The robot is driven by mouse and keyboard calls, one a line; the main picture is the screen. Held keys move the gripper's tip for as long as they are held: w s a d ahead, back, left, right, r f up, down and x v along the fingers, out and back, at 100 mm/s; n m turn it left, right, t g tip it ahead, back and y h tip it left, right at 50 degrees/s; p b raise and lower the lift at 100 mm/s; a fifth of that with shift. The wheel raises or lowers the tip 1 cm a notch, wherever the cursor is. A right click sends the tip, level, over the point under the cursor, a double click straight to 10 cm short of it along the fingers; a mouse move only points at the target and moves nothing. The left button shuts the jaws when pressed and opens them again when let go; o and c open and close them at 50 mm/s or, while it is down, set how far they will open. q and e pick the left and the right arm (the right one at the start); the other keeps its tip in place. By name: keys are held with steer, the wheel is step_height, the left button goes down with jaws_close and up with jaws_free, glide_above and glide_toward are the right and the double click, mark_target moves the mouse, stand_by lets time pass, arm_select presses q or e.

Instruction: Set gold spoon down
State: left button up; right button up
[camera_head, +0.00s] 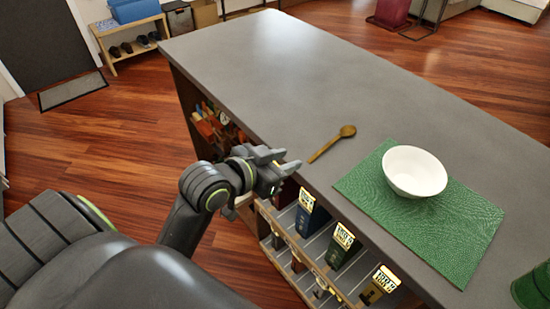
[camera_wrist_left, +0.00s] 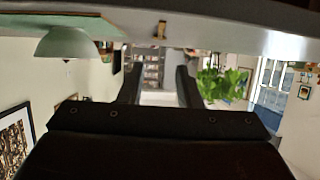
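The gold spoon (camera_head: 332,143) lies on the grey counter (camera_head: 290,65) near its front edge, left of the green placemat, with its bowl end pointing away. My left gripper (camera_head: 288,159) is just off the counter's front edge, beside the spoon's handle end and apart from it. In the left wrist view, which looks upside down, the two fingers of my left gripper (camera_wrist_left: 160,80) stand apart with nothing between them. A small gold shape, likely the spoon (camera_wrist_left: 160,30), shows at the counter edge there. My right gripper is not in view.
A white bowl (camera_head: 414,171) stands on the green placemat (camera_head: 465,228). A green container (camera_head: 533,287) is at the lower right. The counter's far left part is bare.

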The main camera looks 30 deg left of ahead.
arm_select(q)
steer(key=shift+p+v, duration=1.2)
steer(key=shift+v, duration=0.1)
steer(key=shift+r, duration=0.1)
steer(key=w+a+f+n+g+y, duration=0.1)
steer(key=a+f, duration=0.2)
steer(key=f, duration=0.7)
steer(key=w+a+f+n+g+y, duration=0.2)
steer(key=a+f, duration=0.1)
steer(key=f, duration=0.7)
steer(key=s+a+f+g, duration=0.1)
steer(key=s+f, duration=0.2)
steer(key=f, duration=0.4)
steer(key=s+a+f+g, duration=0.1)
steer(key=s+a+f, duration=0.15)
steer(key=f, duration=0.55)
steer(key=s+f+n+g+y, duration=0.1)
steer(key=s+f+g, duration=0.3)
steer(key=s+f, duration=1.4)
steer(key=shift+s+g+y, duration=0.3)
steer(key=shift+s+g, duration=0.1)
steer(key=shift+s, duration=0.55)
steer(key=shift+o, duration=0.4)
steer(key=s+d+f+g, duration=0.1)
steer(key=s+f, duration=0.3)
steer(key=s, duration=0.7)
steer(key=shift+d+g, duration=0.2)
steer(key=shift+g, duration=0.2)
